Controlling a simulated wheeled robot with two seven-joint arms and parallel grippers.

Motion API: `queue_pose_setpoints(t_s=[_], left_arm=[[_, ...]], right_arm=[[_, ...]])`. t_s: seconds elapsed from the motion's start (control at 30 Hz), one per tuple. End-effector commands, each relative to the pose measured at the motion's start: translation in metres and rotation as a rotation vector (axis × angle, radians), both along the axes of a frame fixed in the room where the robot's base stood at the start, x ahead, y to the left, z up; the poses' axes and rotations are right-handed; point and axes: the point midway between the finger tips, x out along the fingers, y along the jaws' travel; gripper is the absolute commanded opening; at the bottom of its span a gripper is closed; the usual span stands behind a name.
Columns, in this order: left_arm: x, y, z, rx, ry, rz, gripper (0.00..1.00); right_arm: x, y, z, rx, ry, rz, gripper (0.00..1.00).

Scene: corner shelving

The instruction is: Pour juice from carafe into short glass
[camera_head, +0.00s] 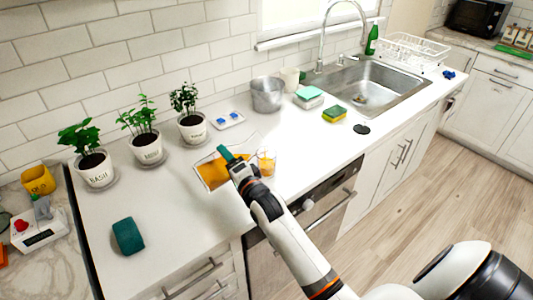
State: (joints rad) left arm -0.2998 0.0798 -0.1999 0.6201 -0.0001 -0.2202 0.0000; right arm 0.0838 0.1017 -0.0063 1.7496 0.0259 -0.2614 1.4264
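A clear carafe with orange juice (211,174) is tilted well over above the counter; its clear outline runs toward the upper right. My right gripper (226,155), with teal fingertips, is at the carafe and seems shut on it; the fingers partly hide it. The short glass (267,163) stands upright on the counter just right of my gripper, with some orange juice showing in it. I cannot make out a stream between carafe and glass. My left gripper is not in view.
Behind stand potted herbs (192,127), a small tray with blue items (227,120) and a metal pot (267,94). Sponges (334,114) and the sink (372,86) are to the right. The counter's front left is otherwise clear.

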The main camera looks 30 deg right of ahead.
Motion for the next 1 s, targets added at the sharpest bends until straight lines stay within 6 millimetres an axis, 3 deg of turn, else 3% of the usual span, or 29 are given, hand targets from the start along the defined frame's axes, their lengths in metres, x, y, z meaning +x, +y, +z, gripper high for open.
queue_pose_setpoints(t_s=[0.1, 0.23, 0.3, 0.77, 1.0], left_arm=[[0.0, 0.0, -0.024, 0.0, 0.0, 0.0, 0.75], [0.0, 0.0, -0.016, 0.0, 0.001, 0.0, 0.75], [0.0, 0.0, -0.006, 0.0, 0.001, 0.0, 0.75], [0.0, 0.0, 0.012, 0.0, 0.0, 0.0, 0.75], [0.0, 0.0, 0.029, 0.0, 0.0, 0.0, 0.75]], right_arm=[[0.0, 0.007, -0.017, -0.092, -0.009, 0.003, 0.14], [0.001, 0.004, -0.02, -0.259, -0.007, 0.001, 0.14], [0.001, 0.002, -0.011, -0.315, -0.011, 0.0, 0.14], [0.001, -0.006, -0.002, -0.535, -0.011, 0.0, 0.14], [0.001, -0.007, 0.005, -0.805, -0.011, -0.001, 0.14]])
